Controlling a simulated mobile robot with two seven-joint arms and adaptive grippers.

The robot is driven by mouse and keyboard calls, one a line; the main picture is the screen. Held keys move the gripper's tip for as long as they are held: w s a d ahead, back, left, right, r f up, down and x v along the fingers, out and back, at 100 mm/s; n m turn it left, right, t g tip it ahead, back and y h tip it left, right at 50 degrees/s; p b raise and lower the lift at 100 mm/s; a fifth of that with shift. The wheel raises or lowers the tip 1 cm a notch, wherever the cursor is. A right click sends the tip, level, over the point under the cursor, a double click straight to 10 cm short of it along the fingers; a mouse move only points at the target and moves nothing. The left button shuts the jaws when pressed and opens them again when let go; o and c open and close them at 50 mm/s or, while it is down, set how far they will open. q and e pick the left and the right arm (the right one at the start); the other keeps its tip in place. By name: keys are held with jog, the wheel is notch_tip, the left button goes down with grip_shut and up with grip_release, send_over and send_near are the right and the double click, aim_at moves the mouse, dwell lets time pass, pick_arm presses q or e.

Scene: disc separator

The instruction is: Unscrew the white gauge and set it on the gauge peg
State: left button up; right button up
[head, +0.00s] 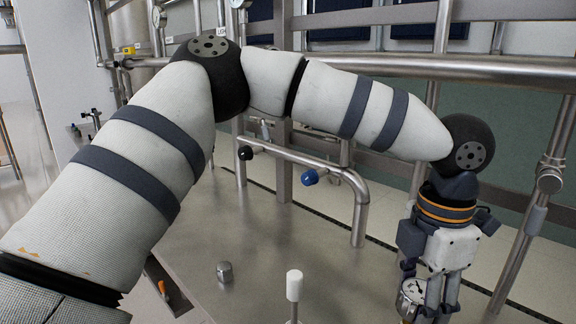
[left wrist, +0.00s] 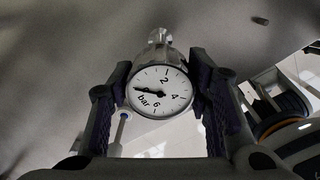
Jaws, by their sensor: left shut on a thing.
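The white-faced gauge (head: 412,290) is at the lower right of the head view, with a metal case and black numbers. In the left wrist view the gauge (left wrist: 160,92) faces me, with a metal fitting (left wrist: 160,38) behind its top. My left gripper (head: 434,298) points down and is shut on the gauge; its two fingers also flank it in the wrist view (left wrist: 165,100). A slim post with a white cylindrical top (head: 294,286), likely the gauge peg, stands left of the gripper. I cannot tell whether the gauge touches anything below. My right gripper is out of view.
A bent steel pipe (head: 358,205) carries a black knob (head: 245,153) and a blue knob (head: 310,177). A small grey metal piece (head: 225,272) sits on the steel surface (head: 250,235). Rails (head: 480,70) run behind my arm. The surface around the white-topped post is mostly clear.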

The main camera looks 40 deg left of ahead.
pick_arm(q)
jog(key=shift+f, duration=0.1)
jog(key=n, duration=0.3)
jog(key=shift+a, duration=0.1)
jog(key=o, duration=1.4)
